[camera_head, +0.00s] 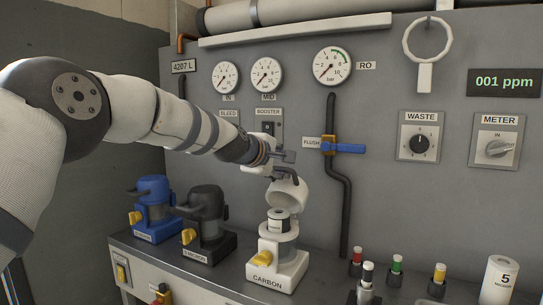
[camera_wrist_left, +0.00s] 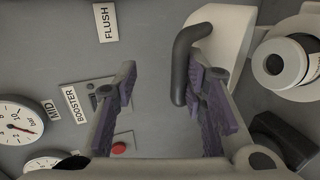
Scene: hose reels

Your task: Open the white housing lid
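The white housing (camera_head: 277,266), labelled CARBON, stands at the right of three housings. Its white lid (camera_head: 289,194) is swung up and tilted, leaving the top open with a cartridge (camera_head: 279,221) showing inside. The lid (camera_wrist_left: 232,32) and its dark curved handle (camera_wrist_left: 183,62) also show in the left wrist view. My left gripper (camera_head: 288,165) is just above the lid. Its fingers (camera_wrist_left: 162,105) are spread apart, with the handle close beside the right-hand finger in the wrist view; whether they touch is unclear. My right gripper is not in view.
A black housing (camera_head: 206,213) and a blue housing (camera_head: 153,205) stand to the left. The blue FLUSH lever (camera_head: 349,148) sticks out at the right. Several capped vials and a white cartridge (camera_head: 499,280) stand at lower right. The panel wall (camera_head: 400,215) is close behind.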

